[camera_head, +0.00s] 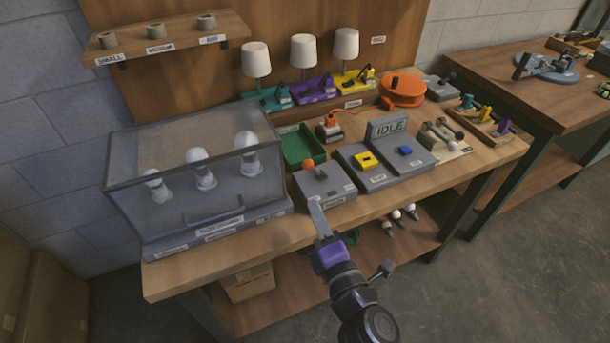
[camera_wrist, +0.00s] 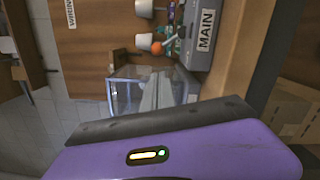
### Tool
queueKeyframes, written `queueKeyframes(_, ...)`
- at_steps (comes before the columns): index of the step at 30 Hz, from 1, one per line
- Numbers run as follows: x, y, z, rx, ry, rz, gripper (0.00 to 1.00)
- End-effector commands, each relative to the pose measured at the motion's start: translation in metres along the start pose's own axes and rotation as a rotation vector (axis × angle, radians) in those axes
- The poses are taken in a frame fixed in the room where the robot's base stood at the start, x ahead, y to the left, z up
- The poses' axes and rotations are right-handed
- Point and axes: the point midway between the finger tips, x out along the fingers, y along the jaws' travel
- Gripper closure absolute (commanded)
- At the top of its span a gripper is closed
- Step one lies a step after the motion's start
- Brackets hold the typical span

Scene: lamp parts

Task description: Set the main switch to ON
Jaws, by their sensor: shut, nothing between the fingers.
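The main switch is a grey box (camera_head: 323,188) at the front edge of the bench, with a lever topped by an orange ball (camera_head: 309,164). In the wrist view the box (camera_wrist: 193,62) carries a label reading MAIN (camera_wrist: 207,30), and the orange ball (camera_wrist: 157,48) shows to its left. I cannot tell from the lever whether it is at ON or OFF. My gripper (camera_head: 315,205) is shut and empty, in front of the box near the bench edge. In the head view its fingers overlap the box's front; contact cannot be told.
A clear case with white bulbs (camera_head: 118,165) stands left of the switch. A green tray (camera_head: 303,147) lies behind it. To the right are a box with a yellow part (camera_head: 371,178) and a display reading IDLE (camera_head: 389,128). Free floor lies in front of the bench.

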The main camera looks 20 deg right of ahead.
Motion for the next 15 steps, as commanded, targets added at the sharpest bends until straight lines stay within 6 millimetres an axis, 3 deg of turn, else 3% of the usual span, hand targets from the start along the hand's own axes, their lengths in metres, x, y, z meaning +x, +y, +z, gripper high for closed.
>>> queueKeyframes(8,0.001,0.0,0.0,0.004,0.001,0.0,1.0)
queueKeyframes(15,0.027,0.003,0.001,0.005,0.0,0.002,1.0)
